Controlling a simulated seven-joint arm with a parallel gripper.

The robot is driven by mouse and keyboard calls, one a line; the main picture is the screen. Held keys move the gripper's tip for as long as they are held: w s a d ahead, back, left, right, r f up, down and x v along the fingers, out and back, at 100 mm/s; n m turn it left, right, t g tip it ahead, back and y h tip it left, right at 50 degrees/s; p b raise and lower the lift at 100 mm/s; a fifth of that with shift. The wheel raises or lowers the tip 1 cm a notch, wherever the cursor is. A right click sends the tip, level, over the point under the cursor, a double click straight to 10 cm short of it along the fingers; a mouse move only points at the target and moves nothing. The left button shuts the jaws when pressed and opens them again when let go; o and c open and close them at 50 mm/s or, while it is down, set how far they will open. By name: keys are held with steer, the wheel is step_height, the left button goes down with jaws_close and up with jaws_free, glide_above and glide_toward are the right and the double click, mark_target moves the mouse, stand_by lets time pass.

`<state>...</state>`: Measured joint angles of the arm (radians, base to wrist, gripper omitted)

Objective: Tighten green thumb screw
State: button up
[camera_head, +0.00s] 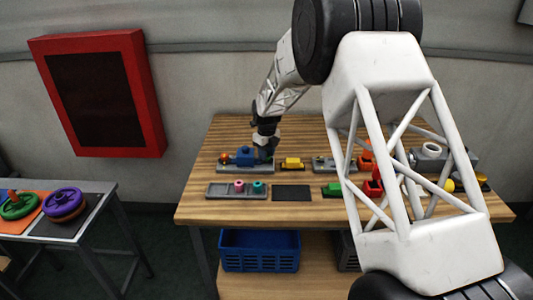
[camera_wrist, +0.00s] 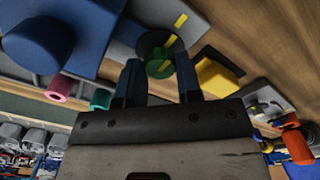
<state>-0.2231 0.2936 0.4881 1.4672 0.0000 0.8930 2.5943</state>
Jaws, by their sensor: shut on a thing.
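The green thumb screw (camera_wrist: 160,65) shows in the wrist view with a yellow stripe, on a grey round seat (camera_wrist: 150,42) that carries another yellow stripe. My gripper (camera_wrist: 158,75) has its two dark blue fingers on either side of the screw and is shut on it. In the head view my gripper (camera_head: 265,150) is at the right end of the grey base with the blue block (camera_head: 245,156). The screw is hidden there behind my gripper. The blue block also shows at the left in the wrist view (camera_wrist: 38,42).
A yellow block (camera_head: 291,163) stands just right of my gripper. In front, a grey strip (camera_head: 222,191) holds a pink and a teal piece, beside a dark mat (camera_head: 291,194). Red and green parts stand farther right, partly behind my arm. A blue crate (camera_head: 260,260) sits below.

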steer(key=shift+w+r, duration=0.1)
steer(key=shift+r, duration=0.1)
steer(key=o, duration=0.9)
steer(key=shift+f, duration=0.1)
steer(key=shift+o, duration=0.2)
steer(key=shift+r, duration=3.9)
